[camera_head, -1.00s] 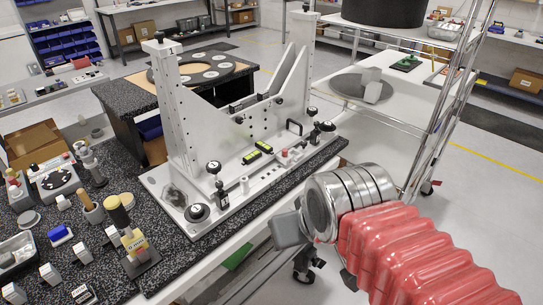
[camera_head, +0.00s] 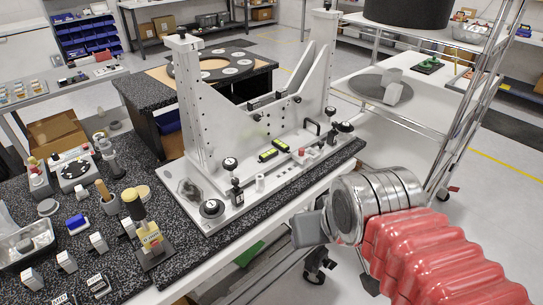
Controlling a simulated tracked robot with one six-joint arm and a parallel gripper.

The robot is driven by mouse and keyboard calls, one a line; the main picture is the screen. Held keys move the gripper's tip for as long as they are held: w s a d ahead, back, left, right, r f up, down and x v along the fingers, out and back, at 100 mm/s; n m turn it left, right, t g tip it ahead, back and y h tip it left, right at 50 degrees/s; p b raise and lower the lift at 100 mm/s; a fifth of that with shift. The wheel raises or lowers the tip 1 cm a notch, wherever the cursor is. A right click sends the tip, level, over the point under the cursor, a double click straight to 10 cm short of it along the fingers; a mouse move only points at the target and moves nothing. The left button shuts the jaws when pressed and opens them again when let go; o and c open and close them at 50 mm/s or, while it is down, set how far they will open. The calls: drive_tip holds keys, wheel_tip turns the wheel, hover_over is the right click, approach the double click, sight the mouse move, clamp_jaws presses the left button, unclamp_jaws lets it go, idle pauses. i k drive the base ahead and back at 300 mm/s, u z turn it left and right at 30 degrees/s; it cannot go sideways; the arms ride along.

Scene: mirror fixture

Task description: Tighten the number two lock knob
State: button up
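The grey metal mirror fixture (camera_head: 262,187) stands on the dark speckled bench, with two upright posts and a sloped bracket.
A wire-shelf cart (camera_head: 447,130) stands at right behind my arm. Open floor (camera_head: 497,215) lies at far right. A yellow-and-black item (camera_head: 280,145) lies on the fixture base.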

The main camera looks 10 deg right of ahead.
sight(344, 127)
drive_tip(key=k, duration=0.65)
drive_tip(key=z, duration=0.65)
drive_tip(key=i, duration=1.75)
drive_tip(key=u, duration=0.55)
